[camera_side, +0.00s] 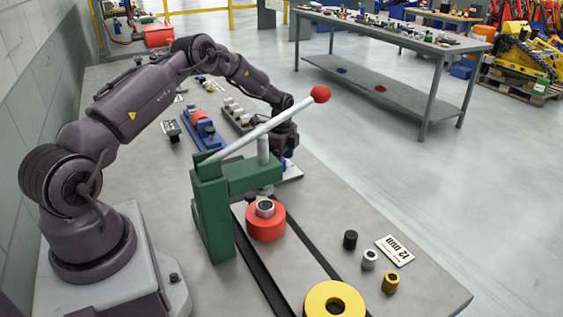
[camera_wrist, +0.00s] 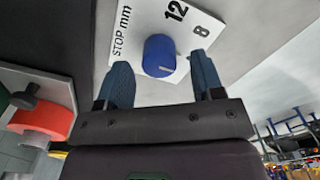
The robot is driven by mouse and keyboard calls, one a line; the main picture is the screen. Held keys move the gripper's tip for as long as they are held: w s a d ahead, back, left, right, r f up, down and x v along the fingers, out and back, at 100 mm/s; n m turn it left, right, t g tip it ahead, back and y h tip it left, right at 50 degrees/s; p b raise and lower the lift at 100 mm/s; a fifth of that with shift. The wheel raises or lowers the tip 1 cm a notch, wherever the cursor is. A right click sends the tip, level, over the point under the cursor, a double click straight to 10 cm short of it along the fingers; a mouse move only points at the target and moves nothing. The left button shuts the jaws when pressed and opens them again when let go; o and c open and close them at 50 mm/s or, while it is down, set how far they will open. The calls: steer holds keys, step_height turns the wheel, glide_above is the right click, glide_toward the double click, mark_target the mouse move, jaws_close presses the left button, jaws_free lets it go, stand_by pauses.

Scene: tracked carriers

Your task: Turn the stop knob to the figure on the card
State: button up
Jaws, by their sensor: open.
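The stop knob (camera_wrist: 158,55) is a blue cylinder on a white plate (camera_wrist: 130,22) marked "STOP mm", with the figures 12 and 8 in view. A small pale mark shows on the knob, but I cannot tell which figure it points to. My gripper (camera_wrist: 160,62) is open, its two blue fingers on either side of the knob, with no clear contact. In the side view, my gripper (camera_side: 285,150) is behind the green press (camera_side: 210,205), which largely hides the knob. The white card (camera_side: 394,250) lies on the bench at the right and appears to read 12 mm.
The press's white lever with a red ball (camera_side: 321,94) slants up close to my wrist. Small black, silver and yellow-topped cylinders stand near the card. A blue-and-red device (camera_side: 203,130) lies behind.

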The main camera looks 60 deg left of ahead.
steer(key=shift+f, duration=0.8)
steer(key=c, duration=0.9)
